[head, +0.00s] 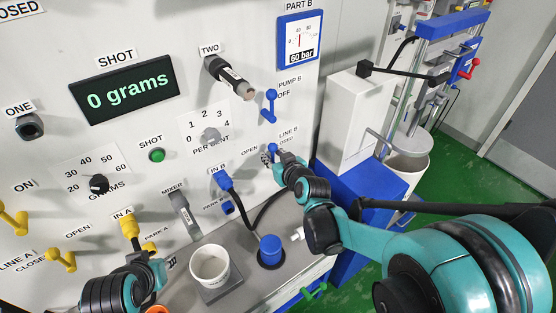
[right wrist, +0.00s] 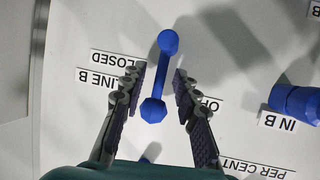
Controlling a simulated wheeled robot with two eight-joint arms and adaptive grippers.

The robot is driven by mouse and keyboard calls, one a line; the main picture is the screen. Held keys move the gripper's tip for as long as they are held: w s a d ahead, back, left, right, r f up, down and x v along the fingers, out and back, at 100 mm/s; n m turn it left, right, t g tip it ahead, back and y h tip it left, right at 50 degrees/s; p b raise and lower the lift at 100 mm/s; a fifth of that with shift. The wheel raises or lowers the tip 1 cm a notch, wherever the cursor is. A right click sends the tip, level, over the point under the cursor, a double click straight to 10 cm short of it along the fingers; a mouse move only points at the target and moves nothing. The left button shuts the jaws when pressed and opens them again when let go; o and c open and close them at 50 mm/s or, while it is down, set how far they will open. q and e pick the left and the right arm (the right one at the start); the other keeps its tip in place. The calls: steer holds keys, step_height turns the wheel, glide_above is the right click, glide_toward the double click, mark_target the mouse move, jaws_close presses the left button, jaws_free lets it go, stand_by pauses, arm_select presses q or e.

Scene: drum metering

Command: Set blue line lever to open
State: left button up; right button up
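The blue line lever (head: 273,148) is on the white panel beside the LINE B label, partly hidden by my right gripper (head: 277,160). In the right wrist view the lever (right wrist: 160,75) shows whole, its near knob leaning slightly to the side of the CLOSED label (right wrist: 117,58). The OPEN label is partly hidden by a finger. My right gripper (right wrist: 158,100) is open, with one finger on each side of the near knob and a visible gap at both. My left gripper (head: 145,258) is low at the left near the IN A hose; its fingers are not clear.
The blue IN B connector (head: 222,182) and hose are left of the lever. The blue PUMP B lever (head: 269,106) is above it. A white box (head: 347,125) is to the right.

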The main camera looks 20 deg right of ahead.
steer(key=v, duration=1.1)
steer(key=shift+s, duration=0.3)
steer(key=shift+d+r, duration=0.1)
steer(key=s+f+m+g+h, duration=0.1)
steer(key=s+f+g, duration=0.5)
steer(key=s, duration=0.8)
steer(key=shift+d+f+m+h+b, duration=0.25)
steer(key=shift+f+m+h+b, duration=0.15)
steer(key=shift+f, duration=0.45)
